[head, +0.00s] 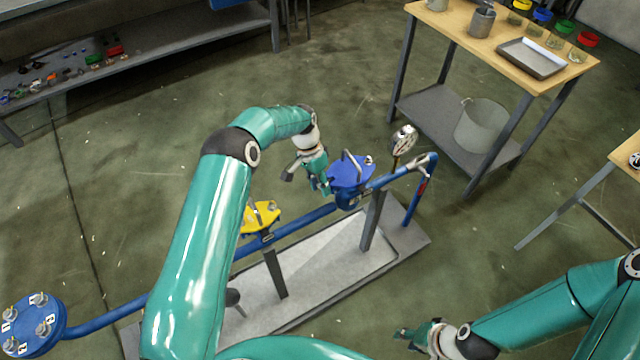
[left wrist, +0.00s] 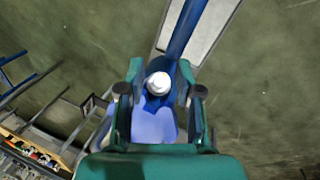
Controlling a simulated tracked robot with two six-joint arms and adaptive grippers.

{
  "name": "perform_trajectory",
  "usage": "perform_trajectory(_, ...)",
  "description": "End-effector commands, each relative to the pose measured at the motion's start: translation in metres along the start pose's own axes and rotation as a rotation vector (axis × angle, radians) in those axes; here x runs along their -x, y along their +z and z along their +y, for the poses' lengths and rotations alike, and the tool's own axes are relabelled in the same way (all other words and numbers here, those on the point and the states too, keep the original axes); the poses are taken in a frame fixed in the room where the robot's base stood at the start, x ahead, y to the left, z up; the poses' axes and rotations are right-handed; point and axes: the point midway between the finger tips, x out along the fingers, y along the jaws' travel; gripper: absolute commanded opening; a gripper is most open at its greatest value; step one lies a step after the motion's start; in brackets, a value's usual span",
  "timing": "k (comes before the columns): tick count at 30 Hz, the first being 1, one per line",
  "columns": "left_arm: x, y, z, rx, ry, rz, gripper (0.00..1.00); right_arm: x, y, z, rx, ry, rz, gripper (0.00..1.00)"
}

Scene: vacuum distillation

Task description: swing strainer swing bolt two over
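The strainer (head: 349,178) is a blue body with a blue lid on the blue pipe. A grey bar or bolt stands up at its lid; which swing bolt is number two I cannot read. My left gripper (head: 306,178) is just left of the lid in the head view, fingers apart. In the left wrist view, a pale round knob (left wrist: 158,83) shows between the spread fingers of this gripper (left wrist: 160,92), in front of the blue strainer (left wrist: 153,122). Contact cannot be told. My right gripper (head: 415,335) is low at the bottom right, away from the strainer; its finger gap is unclear.
A pressure gauge (head: 404,140) stands right of the strainer. A yellow fitting (head: 262,217) and a numbered blue flange (head: 34,326) lie along the pipe to the left. A wooden-topped table (head: 460,22) stands behind. The floor between is clear.

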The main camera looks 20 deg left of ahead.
Motion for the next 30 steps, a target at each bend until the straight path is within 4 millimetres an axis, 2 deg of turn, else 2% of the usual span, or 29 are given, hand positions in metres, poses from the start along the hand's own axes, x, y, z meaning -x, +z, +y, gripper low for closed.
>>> perform_trajectory(4,0.0,0.0,0.0,0.0,0.0,0.0,0.35,0.0,0.0,0.0,0.0,0.0,0.0,0.35)
perform_trajectory(10,0.0,0.0,0.0,0.0,0.0,0.0,0.01,0.0,0.0,0.0,0.0,0.0,0.0,0.35)
perform_trajectory(11,0.0,0.0,0.0,0.0,0.0,0.0,0.0,0.0,0.0,0.0,0.0,0.0,0.0,0.35)
perform_trajectory(16,-0.001,-0.001,0.0,0.001,-0.002,-0.006,0.0,-0.004,0.0,0.001,0.0,0.0,0.0,0.35)
perform_trajectory(24,-0.001,-0.007,0.001,0.023,-0.027,-0.088,0.0,-0.032,0.0,0.011,0.0,0.0,0.0,0.35)
perform_trajectory(30,0.005,-0.006,0.002,0.033,-0.035,-0.114,0.0,-0.033,0.0,0.012,0.0,0.0,0.0,0.35)
